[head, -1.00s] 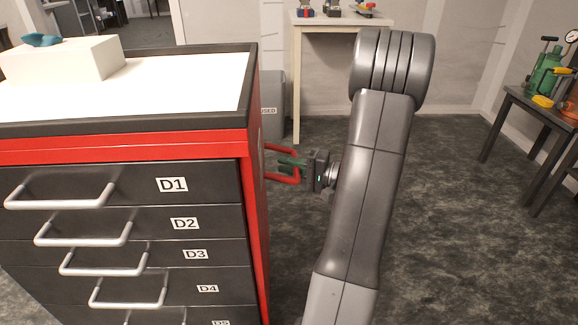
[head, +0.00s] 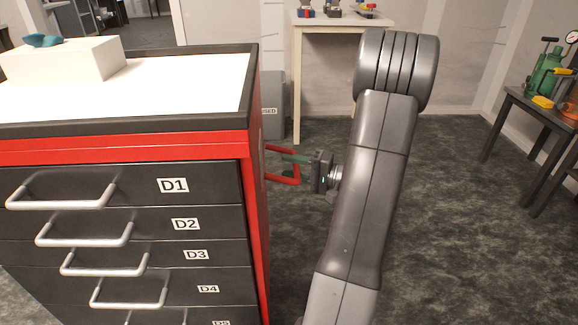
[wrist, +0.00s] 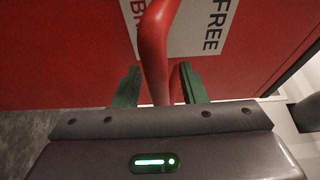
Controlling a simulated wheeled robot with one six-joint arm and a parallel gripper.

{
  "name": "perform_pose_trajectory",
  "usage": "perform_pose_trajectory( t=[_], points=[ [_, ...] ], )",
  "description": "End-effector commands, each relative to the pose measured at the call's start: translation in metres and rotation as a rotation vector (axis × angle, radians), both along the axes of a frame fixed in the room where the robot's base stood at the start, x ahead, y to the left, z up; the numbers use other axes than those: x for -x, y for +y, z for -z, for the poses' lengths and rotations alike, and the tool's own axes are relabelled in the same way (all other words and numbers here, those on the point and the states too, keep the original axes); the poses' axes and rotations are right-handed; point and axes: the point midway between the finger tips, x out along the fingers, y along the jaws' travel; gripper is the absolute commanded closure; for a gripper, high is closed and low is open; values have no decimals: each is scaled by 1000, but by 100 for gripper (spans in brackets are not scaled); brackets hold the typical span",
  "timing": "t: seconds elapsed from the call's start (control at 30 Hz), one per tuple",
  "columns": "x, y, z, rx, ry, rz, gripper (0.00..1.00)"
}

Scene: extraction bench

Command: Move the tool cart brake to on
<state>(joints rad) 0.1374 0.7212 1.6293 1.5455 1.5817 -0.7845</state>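The tool cart (head: 130,148) is red with dark drawers and stands at the left in the head view. A red bent handle (head: 297,170) sticks out from its right side. In the wrist view the red handle (wrist: 154,50) runs between my green fingers, beside a white label (wrist: 200,28) reading "FREE" and part of a word starting "BR". My gripper (head: 286,167) is open around the handle, with a finger on either side; it also shows in the wrist view (wrist: 158,72). The rest of the label is hidden behind the handle.
A white block (head: 65,62) with a teal object (head: 42,40) sits on the cart top. A pale table (head: 340,20) stands behind. A dark table (head: 540,120) with a green device (head: 547,72) is at the right. Floor between is clear.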

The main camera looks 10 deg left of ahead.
Motion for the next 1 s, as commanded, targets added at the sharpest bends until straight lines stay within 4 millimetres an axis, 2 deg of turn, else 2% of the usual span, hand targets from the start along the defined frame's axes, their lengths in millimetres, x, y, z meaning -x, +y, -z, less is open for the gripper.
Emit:
perform_pose_trajectory(
  t=[0.4, 0.53, 0.7, 1.0],
  points=[
    [9, -87, -3, 0, 0, 4, 62],
    [12, -108, -3, 0, 1, 3, 62],
    [14, -123, -2, 0, -1, 1, 62],
    [15, -126, -1, 0, 0, -1, 62]
  ],
)
